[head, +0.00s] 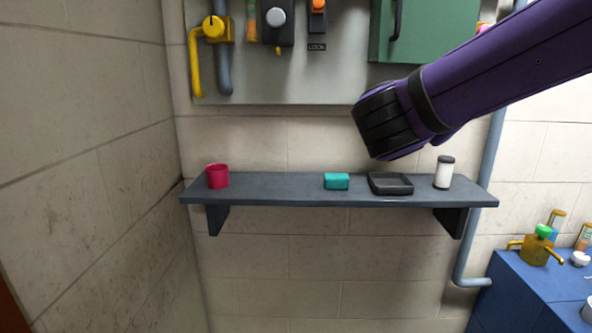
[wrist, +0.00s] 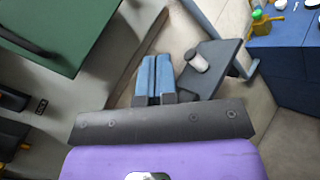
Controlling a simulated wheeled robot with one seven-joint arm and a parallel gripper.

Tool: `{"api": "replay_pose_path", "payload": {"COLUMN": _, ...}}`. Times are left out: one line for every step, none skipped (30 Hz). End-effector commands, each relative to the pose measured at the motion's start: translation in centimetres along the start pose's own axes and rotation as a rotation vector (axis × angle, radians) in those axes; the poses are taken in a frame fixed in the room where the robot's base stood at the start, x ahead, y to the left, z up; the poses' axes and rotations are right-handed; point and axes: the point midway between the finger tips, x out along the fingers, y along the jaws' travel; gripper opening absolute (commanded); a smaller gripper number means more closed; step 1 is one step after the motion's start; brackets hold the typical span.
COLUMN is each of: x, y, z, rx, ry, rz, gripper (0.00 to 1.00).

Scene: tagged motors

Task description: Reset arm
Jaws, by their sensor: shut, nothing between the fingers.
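My gripper (head: 383,122) is in front of the wall, above the right part of the shelf, on the end of my purple arm. Its fingers are hidden in the head view. In the wrist view, the two blue fingers of my gripper (wrist: 156,62) lie side by side, shut, with nothing between them. They appear beside the shelf and its white jar in that view, and I see no contact.
A dark shelf (head: 285,198) holds a red cup (head: 217,177), a teal block (head: 336,181), a black tray (head: 391,190) and a white jar (head: 444,172). A wall panel (head: 340,75) bears a green cabinet (head: 430,35). A blue bench (head: 520,290) stands right.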

Motion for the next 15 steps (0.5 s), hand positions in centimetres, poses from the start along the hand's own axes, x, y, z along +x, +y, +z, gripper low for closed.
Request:
{"api": "replay_pose_path", "payload": {"x": 0.9, "y": -2.5, "z": 0.8, "rx": 0.050, "ry": 0.030, "rz": -0.096, "gripper": 0.00}}
{"api": "replay_pose_path", "payload": {"x": 1.3, "y": -3.9, "z": 1.0, "rx": 0.081, "ry": 0.052, "rz": -0.153, "gripper": 0.00}}
{"api": "replay_pose_path", "payload": {"x": 1.6, "y": -5.8, "z": 1.3, "rx": 0.128, "ry": 0.080, "rz": -0.230, "gripper": 0.00}}
{"api": "replay_pose_path", "payload": {"x": 1.8, "y": -7.2, "z": 1.5, "rx": 0.165, "ry": 0.101, "rz": -0.287, "gripper": 0.00}}
{"api": "replay_pose_path", "payload": {"x": 1.8, "y": -8.6, "z": 1.6, "rx": 0.203, "ry": 0.121, "rz": -0.343, "gripper": 0.00}}
{"api": "replay_pose_path", "payload": {"x": 1.8, "y": -10.3, "z": 1.8, "rx": 0.258, "ry": 0.146, "rz": -0.418, "gripper": 0.00}}
{"api": "replay_pose_path", "payload": {"x": 1.7, "y": -11.5, "z": 1.9, "rx": 0.303, "ry": 0.165, "rz": -0.472, "gripper": 0.00}}
{"api": "replay_pose_path", "payload": {"x": 1.5, "y": -12.7, "z": 2.0, "rx": 0.346, "ry": 0.183, "rz": -0.526, "gripper": 0.00}}
{"api": "replay_pose_path", "payload": {"x": 1.2, "y": -14.3, "z": 2.0, "rx": 0.410, "ry": 0.205, "rz": -0.598, "gripper": 0.00}}
{"api": "replay_pose_path", "payload": {"x": 0.8, "y": -15.3, "z": 2.1, "rx": 0.459, "ry": 0.222, "rz": -0.649, "gripper": 0.00}}
{"api": "replay_pose_path", "payload": {"x": 0.5, "y": -16.3, "z": 2.0, "rx": 0.510, "ry": 0.238, "rz": -0.702, "gripper": 0.00}}
{"api": "replay_pose_path", "payload": {"x": -0.1, "y": -17.5, "z": 2.0, "rx": 0.580, "ry": 0.257, "rz": -0.770, "gripper": 0.00}}
{"api": "replay_pose_path", "payload": {"x": -0.6, "y": -18.4, "z": 1.9, "rx": 0.635, "ry": 0.272, "rz": -0.819, "gripper": 0.00}}
{"api": "replay_pose_path", "payload": {"x": -1.1, "y": -19.1, "z": 1.9, "rx": 0.692, "ry": 0.285, "rz": -0.868, "gripper": 0.00}}
{"api": "replay_pose_path", "payload": {"x": -1.8, "y": -20.0, "z": 1.8, "rx": 0.768, "ry": 0.302, "rz": -0.931, "gripper": 0.00}}
